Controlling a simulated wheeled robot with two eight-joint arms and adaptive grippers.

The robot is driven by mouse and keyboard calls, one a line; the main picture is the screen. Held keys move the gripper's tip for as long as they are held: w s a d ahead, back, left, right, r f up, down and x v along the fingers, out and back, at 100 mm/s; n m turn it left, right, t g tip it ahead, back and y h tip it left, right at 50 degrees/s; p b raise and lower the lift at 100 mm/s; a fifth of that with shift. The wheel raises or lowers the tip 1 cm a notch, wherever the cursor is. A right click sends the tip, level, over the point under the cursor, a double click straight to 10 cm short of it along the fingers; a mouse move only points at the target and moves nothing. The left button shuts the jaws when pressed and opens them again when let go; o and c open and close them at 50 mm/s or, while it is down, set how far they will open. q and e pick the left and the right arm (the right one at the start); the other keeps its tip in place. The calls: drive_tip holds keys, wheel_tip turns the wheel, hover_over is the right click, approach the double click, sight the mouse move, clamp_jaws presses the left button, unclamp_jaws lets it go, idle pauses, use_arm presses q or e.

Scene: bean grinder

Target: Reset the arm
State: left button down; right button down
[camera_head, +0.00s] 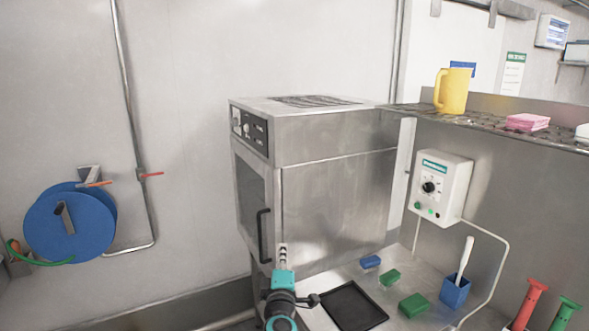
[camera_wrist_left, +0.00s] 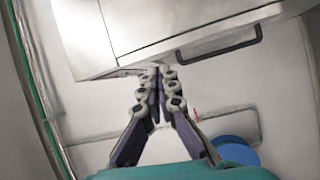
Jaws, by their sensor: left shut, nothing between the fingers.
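My left gripper (camera_head: 283,250) points up at the bottom middle of the head view, in front of the lower part of a steel oven-like cabinet (camera_head: 335,200). Its teal body and dark wrist show below the fingers. In the left wrist view my left gripper (camera_wrist_left: 158,72) has its two fingers together at the tips, with nothing between them. The steel cabinet (camera_wrist_left: 160,25) with its black bar handle (camera_wrist_left: 215,45) lies beyond the fingertips in that view. My right gripper is not in view.
A black tray (camera_head: 352,306), green block (camera_head: 413,305) and blue holder with white handle (camera_head: 455,291) are on the steel counter. A control box (camera_head: 440,187) hangs on the wall. A yellow jug (camera_head: 452,91) stands on the shelf. A blue hose reel (camera_head: 65,225) is at left.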

use_arm(q)
drive_tip(key=s+r+m+g+h, duration=0.1)
drive_tip(key=s+m+g+h, duration=0.2)
drive_tip(key=s+m+h, duration=0.55)
drive_tip(key=s+a+f+m+g+y, duration=0.4)
drive_tip(key=s+a+f, duration=0.3)
drive_tip(key=s, duration=0.5)
drive_tip(key=s+a+f+m+g+y, duration=0.4)
drive_tip(key=s+a+f, duration=0.3)
drive_tip(key=s, duration=0.5)
wheel_tip(320, 180, down, 2)
drive_tip(key=shift+a+f, duration=0.1)
drive_tip(key=shift+a, duration=0.1)
